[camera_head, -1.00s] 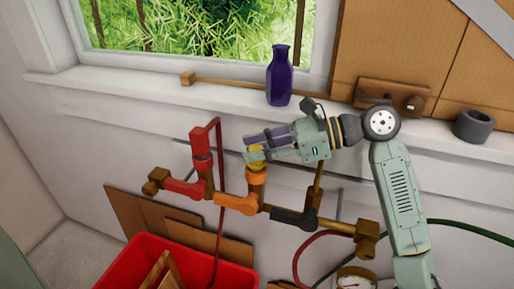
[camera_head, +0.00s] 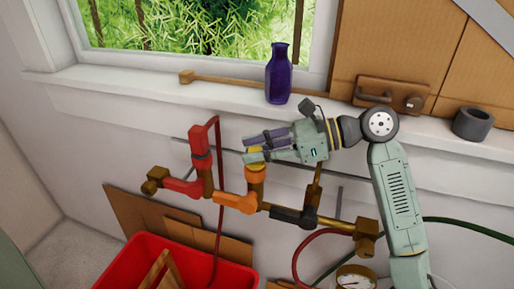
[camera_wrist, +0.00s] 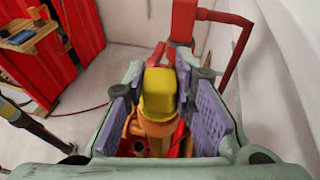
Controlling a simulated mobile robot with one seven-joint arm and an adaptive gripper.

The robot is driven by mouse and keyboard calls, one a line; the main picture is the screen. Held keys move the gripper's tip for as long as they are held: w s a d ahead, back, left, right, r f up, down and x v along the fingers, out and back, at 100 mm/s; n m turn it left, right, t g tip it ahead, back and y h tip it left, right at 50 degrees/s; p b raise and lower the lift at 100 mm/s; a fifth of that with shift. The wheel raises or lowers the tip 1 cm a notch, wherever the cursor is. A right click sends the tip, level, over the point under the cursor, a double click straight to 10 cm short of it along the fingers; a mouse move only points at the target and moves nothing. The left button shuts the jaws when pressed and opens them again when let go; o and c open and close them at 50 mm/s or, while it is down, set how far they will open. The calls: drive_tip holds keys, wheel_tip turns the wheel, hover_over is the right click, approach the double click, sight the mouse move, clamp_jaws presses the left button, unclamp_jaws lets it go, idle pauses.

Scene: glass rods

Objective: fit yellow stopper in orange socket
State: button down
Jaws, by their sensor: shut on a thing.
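The yellow stopper (camera_head: 257,152) is between the fingers of my gripper (camera_head: 255,150), which is shut on it. In the wrist view the yellow stopper (camera_wrist: 158,92) shows between the two purple-padded fingers. The orange socket (camera_head: 255,174) is an upright opening on the pipe, directly below the stopper. The orange rim (camera_wrist: 152,126) also shows just under the stopper in the wrist view. The stopper sits at the socket's mouth, in line with it. How deep it is in is hidden by the fingers.
A red pipe fitting (camera_head: 202,160) stands just left of the socket. A black-handled branch (camera_head: 293,217) is to the right. A purple glass bottle (camera_head: 279,78) stands on the sill above my gripper. A red bin (camera_head: 130,268) is below.

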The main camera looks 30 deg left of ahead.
drive_tip(key=shift+f, duration=0.3)
drive_tip(key=c, duration=1.6)
unclamp_jaws()
drive_tip(key=shift+c, duration=0.2)
drive_tip(key=shift+d, duration=0.1)
drive_tip(key=v, duration=1.1)
drive_tip(key=shift+s, duration=0.1)
